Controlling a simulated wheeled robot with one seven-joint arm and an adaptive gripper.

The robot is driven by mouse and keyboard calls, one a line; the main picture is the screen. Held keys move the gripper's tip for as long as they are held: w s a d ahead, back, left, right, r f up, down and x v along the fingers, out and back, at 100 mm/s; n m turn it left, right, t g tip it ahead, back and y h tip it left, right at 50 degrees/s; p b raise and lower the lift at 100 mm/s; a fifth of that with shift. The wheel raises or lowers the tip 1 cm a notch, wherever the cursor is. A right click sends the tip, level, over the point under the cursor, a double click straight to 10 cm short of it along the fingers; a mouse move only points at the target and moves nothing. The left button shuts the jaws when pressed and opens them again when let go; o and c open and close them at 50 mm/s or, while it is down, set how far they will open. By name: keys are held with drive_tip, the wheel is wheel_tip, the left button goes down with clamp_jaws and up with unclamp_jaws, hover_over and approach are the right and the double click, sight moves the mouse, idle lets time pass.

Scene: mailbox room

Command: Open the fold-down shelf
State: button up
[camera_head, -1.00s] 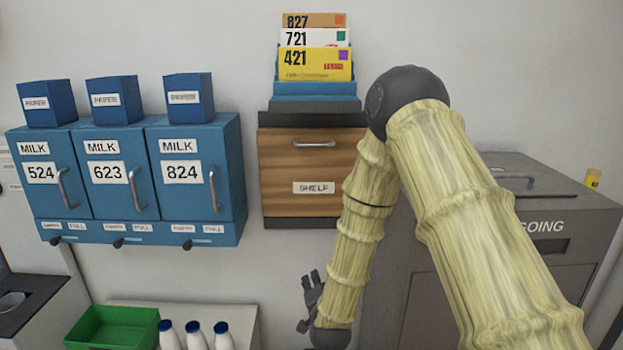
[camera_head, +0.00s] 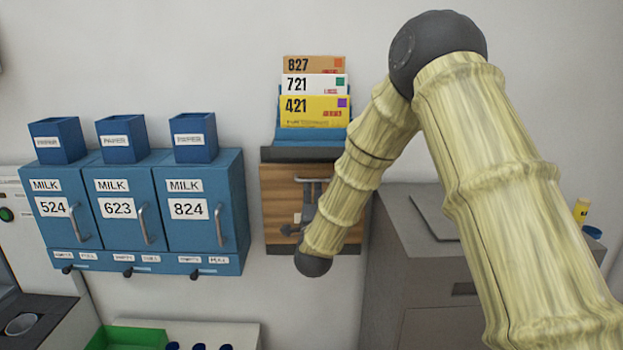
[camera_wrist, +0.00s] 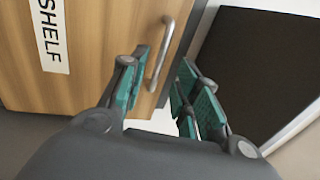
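The fold-down shelf (camera_head: 276,193) is a wooden panel on the wall, upright and closed, with a metal bar handle (camera_head: 313,180) near its top edge. In the wrist view the panel (camera_wrist: 95,60) carries a SHELF label (camera_wrist: 50,38), and its handle (camera_wrist: 162,55) appears between my gripper's fingers. My gripper (camera_wrist: 160,88) is open, with teal-padded fingers on either side of the handle, not visibly closed on it. In the head view my gripper (camera_head: 307,205) is in front of the panel just below the handle, partly hidden by my arm.
A holder with envelopes 827, 721 and 421 (camera_head: 313,110) sits above the shelf. Blue milk boxes (camera_head: 120,205) with paper bins (camera_head: 122,139) are on the left. A grey cabinet (camera_head: 400,230) stands at right. A green crate (camera_head: 135,336) is below.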

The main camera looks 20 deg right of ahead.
sight(312, 181)
drive_tip(key=shift+p+x, duration=0.75)
drive_tip(key=shift+x, duration=2.85)
drive_tip(key=shift+c, duration=0.5)
drive_tip(key=shift+s, duration=0.1)
clamp_jaws()
